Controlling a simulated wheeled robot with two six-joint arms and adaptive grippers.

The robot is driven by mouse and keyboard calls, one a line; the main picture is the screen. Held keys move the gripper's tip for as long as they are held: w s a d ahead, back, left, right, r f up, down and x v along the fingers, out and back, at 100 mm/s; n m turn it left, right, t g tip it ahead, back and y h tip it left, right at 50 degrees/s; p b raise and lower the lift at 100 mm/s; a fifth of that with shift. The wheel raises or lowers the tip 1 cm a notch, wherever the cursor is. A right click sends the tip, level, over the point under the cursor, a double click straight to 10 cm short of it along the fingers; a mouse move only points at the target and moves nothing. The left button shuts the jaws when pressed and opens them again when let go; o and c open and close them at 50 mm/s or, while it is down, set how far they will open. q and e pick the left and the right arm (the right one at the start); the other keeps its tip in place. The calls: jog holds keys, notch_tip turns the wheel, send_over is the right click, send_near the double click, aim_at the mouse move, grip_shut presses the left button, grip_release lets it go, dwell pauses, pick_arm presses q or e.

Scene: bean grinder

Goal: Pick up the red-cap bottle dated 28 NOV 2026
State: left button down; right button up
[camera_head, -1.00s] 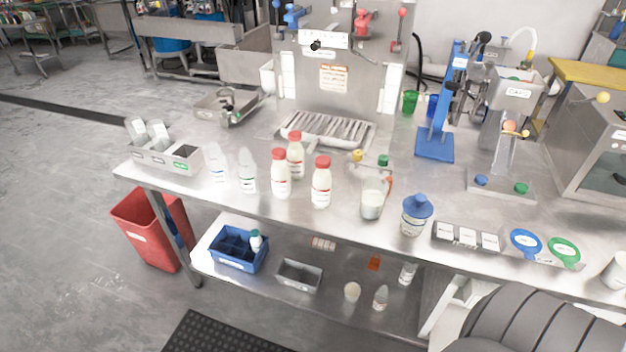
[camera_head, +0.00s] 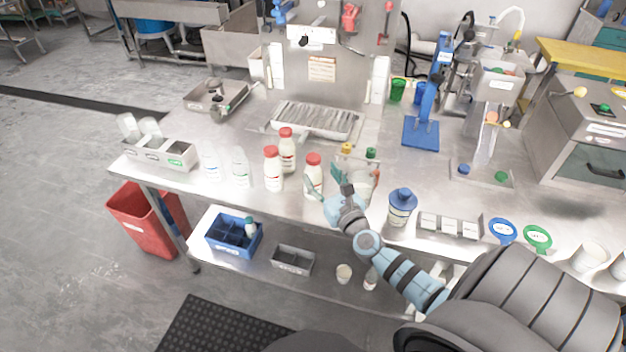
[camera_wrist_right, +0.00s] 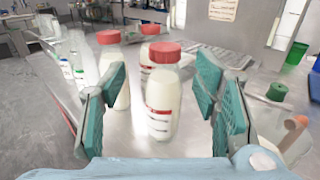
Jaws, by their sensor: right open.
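Three red-cap milk bottles stand upright on the steel table. The right-hand bottle (camera_head: 313,178) is closest to my right gripper (camera_head: 325,190). In the right wrist view this bottle (camera_wrist_right: 161,95) stands between and beyond the open teal fingers of the gripper (camera_wrist_right: 160,108); I cannot tell if they reach around it. The front-left bottle (camera_head: 272,170) shows behind the left finger in the wrist view (camera_wrist_right: 113,75). The back bottle (camera_head: 287,152) is partly hidden there (camera_wrist_right: 150,55). The date print is too small to read. My left gripper is not in view.
A glass jug (camera_head: 362,180) stands right of the gripper, partly hidden by it. A blue-lidded jar (camera_head: 401,208) is further right. Empty clear bottles (camera_head: 241,168) stand left of the milk bottles. A metal drip tray (camera_head: 315,120) lies behind them.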

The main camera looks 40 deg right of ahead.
aim_at(316, 164)
jog(key=x, duration=0.2)
jog(key=b+x, duration=0.1)
jog(key=x, duration=0.4)
jog(key=shift+s+d+f+b, duration=0.15)
jog(key=shift+d+b, duration=0.15)
jog(key=shift+b, duration=0.05)
jog(key=shift+w, duration=0.35)
jog(key=shift+s, duration=0.1)
grip_shut()
